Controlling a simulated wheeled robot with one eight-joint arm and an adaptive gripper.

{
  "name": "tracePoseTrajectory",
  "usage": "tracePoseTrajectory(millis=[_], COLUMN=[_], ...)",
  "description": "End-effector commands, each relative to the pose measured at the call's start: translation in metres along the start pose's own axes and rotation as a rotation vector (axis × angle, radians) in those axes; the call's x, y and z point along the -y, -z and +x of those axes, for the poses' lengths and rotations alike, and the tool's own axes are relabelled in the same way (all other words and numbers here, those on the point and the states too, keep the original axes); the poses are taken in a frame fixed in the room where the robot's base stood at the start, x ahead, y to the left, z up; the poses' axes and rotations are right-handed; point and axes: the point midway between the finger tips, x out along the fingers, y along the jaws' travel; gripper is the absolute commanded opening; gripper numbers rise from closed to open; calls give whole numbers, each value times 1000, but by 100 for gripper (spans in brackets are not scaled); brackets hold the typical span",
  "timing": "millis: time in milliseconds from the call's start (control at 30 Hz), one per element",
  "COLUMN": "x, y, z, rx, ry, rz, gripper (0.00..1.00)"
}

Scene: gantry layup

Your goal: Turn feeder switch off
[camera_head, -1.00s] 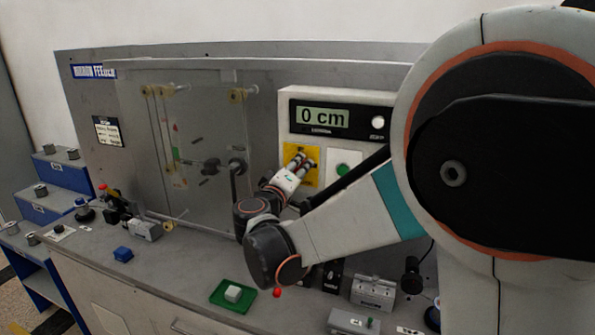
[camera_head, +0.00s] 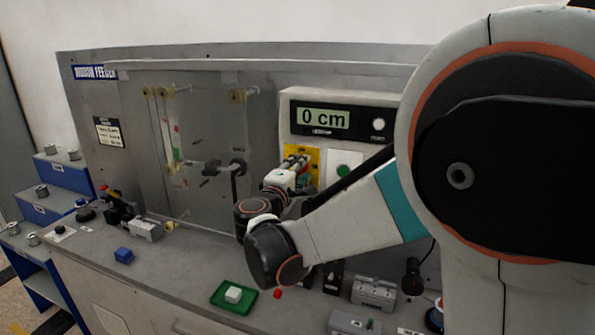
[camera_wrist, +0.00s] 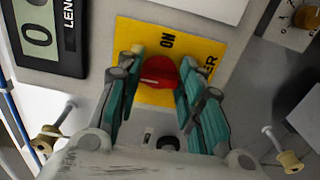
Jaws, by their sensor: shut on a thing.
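The feeder switch is a red knob (camera_wrist: 158,72) on a yellow plate (camera_wrist: 188,50), marked "ON" and partly covered lettering ending in "ER". My gripper (camera_head: 294,166) is at the plate. In the wrist view, its teal fingers (camera_wrist: 160,80) stand on both sides of the red knob and are shut on it.
A display (camera_head: 324,118) reading "0 cm" is above the plate. A green button (camera_head: 343,170) is right of it. A clear guard with rollers (camera_head: 238,96) stands to the left.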

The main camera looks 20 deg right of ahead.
Motion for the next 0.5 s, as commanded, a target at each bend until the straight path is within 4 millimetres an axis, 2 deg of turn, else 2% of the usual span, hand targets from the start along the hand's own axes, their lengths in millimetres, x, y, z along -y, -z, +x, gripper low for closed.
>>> tracePoseTrajectory(millis=[367, 400, 467, 500], x=[1, 1, 1, 1], y=[0, 0, 0, 0], z=[-1, -1, -1, 0], rx=[-2, -2, -2, -1], ry=[1, 1, 1, 1], rz=[-4, -4, -4, -3], gripper=[11, 39, 53, 55])
